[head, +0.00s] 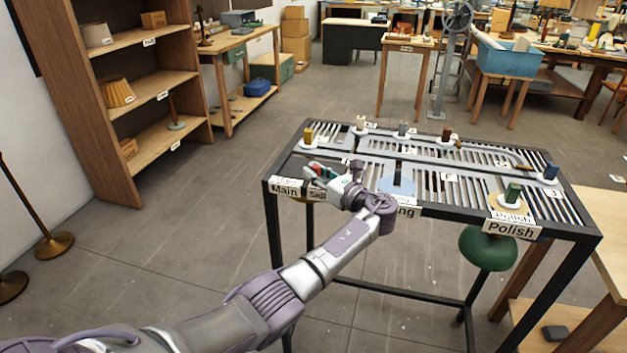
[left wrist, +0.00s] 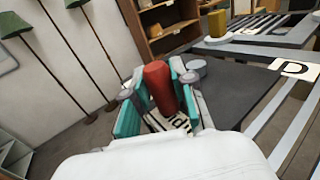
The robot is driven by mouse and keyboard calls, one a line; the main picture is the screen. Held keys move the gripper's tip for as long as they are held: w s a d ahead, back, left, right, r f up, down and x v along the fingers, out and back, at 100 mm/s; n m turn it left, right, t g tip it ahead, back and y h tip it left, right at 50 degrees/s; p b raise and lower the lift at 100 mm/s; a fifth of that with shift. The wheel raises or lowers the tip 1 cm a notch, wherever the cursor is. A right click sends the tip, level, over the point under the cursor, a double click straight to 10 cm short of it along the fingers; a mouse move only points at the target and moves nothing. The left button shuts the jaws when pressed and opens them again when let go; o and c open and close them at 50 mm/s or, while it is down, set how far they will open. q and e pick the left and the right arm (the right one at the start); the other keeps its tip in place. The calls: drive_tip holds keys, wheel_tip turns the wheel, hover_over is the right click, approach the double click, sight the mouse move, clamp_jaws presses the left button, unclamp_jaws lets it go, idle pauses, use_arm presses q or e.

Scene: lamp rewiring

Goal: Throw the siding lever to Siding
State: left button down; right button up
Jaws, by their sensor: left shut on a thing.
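The siding lever shows as a red handle (left wrist: 161,88) in the left wrist view, standing between the teal finger pads of my left gripper (left wrist: 158,102). In the head view my left gripper (head: 322,173) is at the front left of the slatted track table (head: 450,205), shut around the red handle. The gripper hides most of the lever in the head view. A Main label (head: 285,189) is to the left of the gripper, and a partly covered label beginning "Sid" (head: 316,195) is just below it. My right gripper is not in view.
A Polish label (head: 510,230) is on the front edge, with a green round object (head: 487,249) below. Wooden shelves (head: 130,90) stand at left; the floor between is clear.

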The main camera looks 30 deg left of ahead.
use_arm(q)
drive_tip(key=shift+w+d+g, duration=0.1)
drive_tip(key=shift+g, duration=0.4)
drive_tip(key=c, duration=0.9)
unclamp_jaws()
drive_tip(key=v, duration=1.2)
drive_tip(key=shift+f, duration=0.1)
